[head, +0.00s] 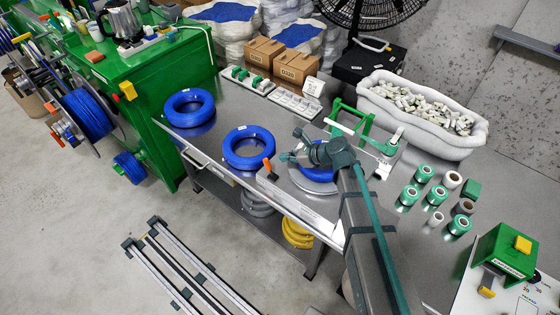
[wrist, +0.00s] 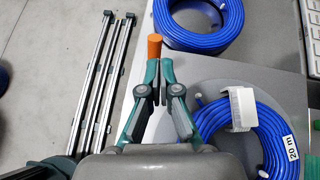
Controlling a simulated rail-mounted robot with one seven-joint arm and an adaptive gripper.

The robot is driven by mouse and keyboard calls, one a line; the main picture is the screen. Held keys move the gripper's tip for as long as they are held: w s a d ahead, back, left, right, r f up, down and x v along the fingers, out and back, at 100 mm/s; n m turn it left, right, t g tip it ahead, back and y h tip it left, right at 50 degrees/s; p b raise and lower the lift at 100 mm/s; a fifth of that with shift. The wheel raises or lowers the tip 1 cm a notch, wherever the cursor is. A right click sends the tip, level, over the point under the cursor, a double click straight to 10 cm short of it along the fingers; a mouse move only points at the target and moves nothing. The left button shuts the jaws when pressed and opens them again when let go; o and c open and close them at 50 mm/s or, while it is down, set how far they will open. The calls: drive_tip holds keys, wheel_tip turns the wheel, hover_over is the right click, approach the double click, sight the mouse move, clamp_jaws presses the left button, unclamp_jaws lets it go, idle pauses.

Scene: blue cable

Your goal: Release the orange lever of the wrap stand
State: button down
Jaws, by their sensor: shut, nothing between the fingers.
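The orange lever (head: 267,166) stands upright at the left end of a light grey plate (head: 298,206), which appears to be the wrap stand. In the wrist view the lever's orange end (wrist: 154,47) shows just beyond my fingertips; I cannot tell if they touch it. A blue cable coil (head: 318,186) sits on the plate, partly hidden by my arm. In the wrist view this coil (wrist: 270,150) carries a "20 m" label and a white piece (wrist: 243,108). My gripper (head: 286,157) is shut and empty, right of the lever; its fingertips also show in the wrist view (wrist: 160,68).
Two more blue coils (head: 248,147) (head: 190,107) lie on the steel table to the left. A green frame with a white roller (head: 350,125) stands behind my gripper. Green tape rolls (head: 424,174) stand at the right. Metal rails (head: 185,268) lie on the floor.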

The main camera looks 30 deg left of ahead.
wheel_tip(320, 180, up, 7)
drive_tip(key=d+b, duration=0.1)
drive_tip(key=d, duration=0.1)
drive_tip(key=shift+w+d+b, duration=0.2)
drive_tip(key=shift+w+b, duration=0.1)
drive_tip(key=shift+w, duration=0.05)
drive_tip(key=shift+f, duration=0.2)
